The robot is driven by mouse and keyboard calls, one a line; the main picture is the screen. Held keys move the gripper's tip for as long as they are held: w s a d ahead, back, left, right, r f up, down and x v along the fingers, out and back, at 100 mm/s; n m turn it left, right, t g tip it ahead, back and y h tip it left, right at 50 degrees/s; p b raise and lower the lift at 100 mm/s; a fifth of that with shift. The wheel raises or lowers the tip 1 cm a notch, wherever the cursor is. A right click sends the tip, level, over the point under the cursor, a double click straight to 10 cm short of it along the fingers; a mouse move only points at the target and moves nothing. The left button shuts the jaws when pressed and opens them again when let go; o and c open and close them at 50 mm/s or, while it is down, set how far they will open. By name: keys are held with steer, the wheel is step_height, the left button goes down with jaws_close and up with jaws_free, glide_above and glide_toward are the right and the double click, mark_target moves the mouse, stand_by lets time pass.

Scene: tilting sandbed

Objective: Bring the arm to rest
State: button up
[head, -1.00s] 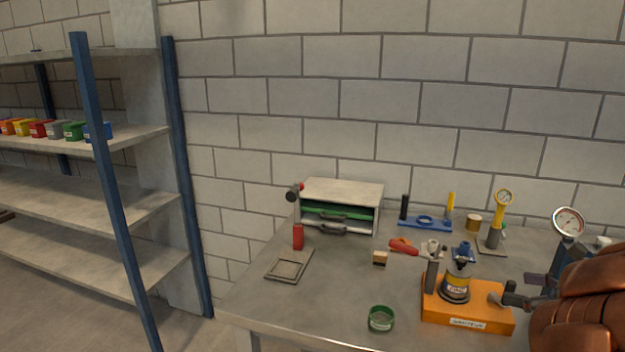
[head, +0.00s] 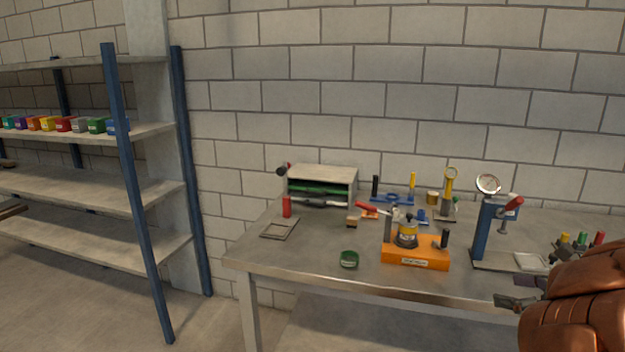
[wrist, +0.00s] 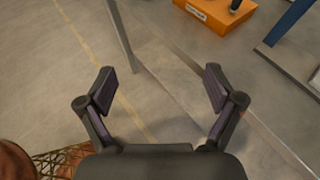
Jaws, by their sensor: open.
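My gripper (wrist: 158,88) is open and empty in the wrist view, its two fingers spread apart above the floor beside the workbench's front edge. In the head view my gripper (head: 518,292) shows at the lower right, in front of the bench edge, partly hidden by my copper-coloured arm. The workbench (head: 300,258) has a grey top. On it stands an orange base (head: 415,255) with a dark and yellow cylinder (head: 407,232); part of the orange base also shows at the top of the wrist view (wrist: 215,12). The gripper touches none of these.
A blue press stand with a gauge (head: 488,185) stands right of the orange base. Shelving (head: 118,135) with coloured bins stands left. Floor before the bench is clear.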

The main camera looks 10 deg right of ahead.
steer(key=w+d+r+m+t+h, duration=0.1)
steer(key=w+d+r+m+h, duration=0.25)
steer(key=r+m+h, duration=0.4)
steer(key=w+d+r+m+t+h, duration=0.2)
steer(key=w+d+r+m+h, duration=0.15)
steer(key=r+m+h, duration=0.4)
steer(key=s+a+f+m+g+y, duration=0.1)
steer(key=s+a+f+m+g, duration=0.4)
steer(key=s+a+f+m, duration=0.45)
steer(key=s+a+f+m+g+y, duration=0.2)
steer(key=s+a+f+m+g, duration=0.4)
steer(key=m, duration=0.7)
steer(key=s+a+f+m+g+y, duration=0.2)
steer(key=s+a+f, duration=0.1)
steer(key=s+a, duration=0.7)
steer(key=s+a+f+m+g+y, duration=0.2)
steer(key=s+a+f+g+y, duration=0.1)
steer(key=s+a, duration=0.7)
steer(key=shift+a+f+g, duration=0.15)
steer(key=shift+a+g, duration=0.15)
steer(key=shift+a, duration=0.4)
